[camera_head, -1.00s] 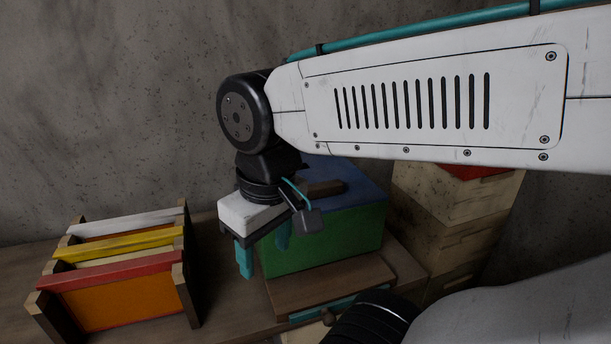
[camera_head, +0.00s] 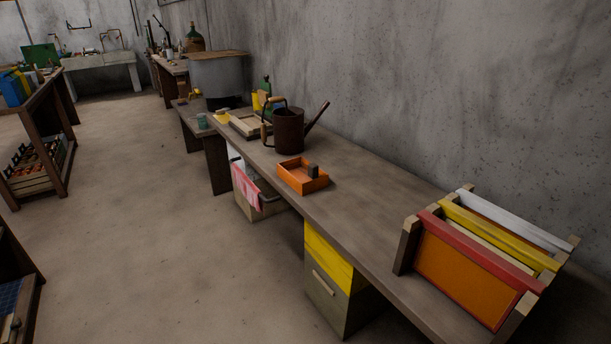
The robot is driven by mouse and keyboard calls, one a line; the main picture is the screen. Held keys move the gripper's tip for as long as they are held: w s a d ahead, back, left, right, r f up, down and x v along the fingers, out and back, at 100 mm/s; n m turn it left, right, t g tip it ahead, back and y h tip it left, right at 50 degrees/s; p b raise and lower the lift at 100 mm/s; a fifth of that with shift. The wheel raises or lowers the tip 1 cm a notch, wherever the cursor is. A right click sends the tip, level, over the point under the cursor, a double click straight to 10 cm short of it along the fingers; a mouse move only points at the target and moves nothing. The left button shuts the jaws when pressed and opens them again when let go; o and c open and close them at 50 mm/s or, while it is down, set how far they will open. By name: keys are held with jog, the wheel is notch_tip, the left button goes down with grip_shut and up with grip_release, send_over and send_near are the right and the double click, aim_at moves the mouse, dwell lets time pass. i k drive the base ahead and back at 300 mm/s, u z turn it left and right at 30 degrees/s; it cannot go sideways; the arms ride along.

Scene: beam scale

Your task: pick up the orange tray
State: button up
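The orange tray (camera_head: 291,181) is a small, shallow open box on the long wooden bench, near the bench's front edge and left of the frame rack. A small dark block (camera_head: 312,171) shows at its right side; I cannot tell whether it lies inside the tray or is part of it. My gripper and arm are out of this view.
A rack of coloured frames (camera_head: 468,262) stands at the bench's right. Bare bench top (camera_head: 375,200) lies between. Floor (camera_head: 140,250) is clear in front.

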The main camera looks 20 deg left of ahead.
aim_at(306, 177)
jog(key=u, duration=0.05)
jog(key=k, duration=0.6)
jog(key=u, duration=0.65)
jog(key=i, duration=0.45)
jog(key=u, duration=1.1)
jog(key=i, duration=1.35)
jog(key=z, duration=0.75)
jog(key=i, duration=0.65)
jog(key=z, duration=0.6)
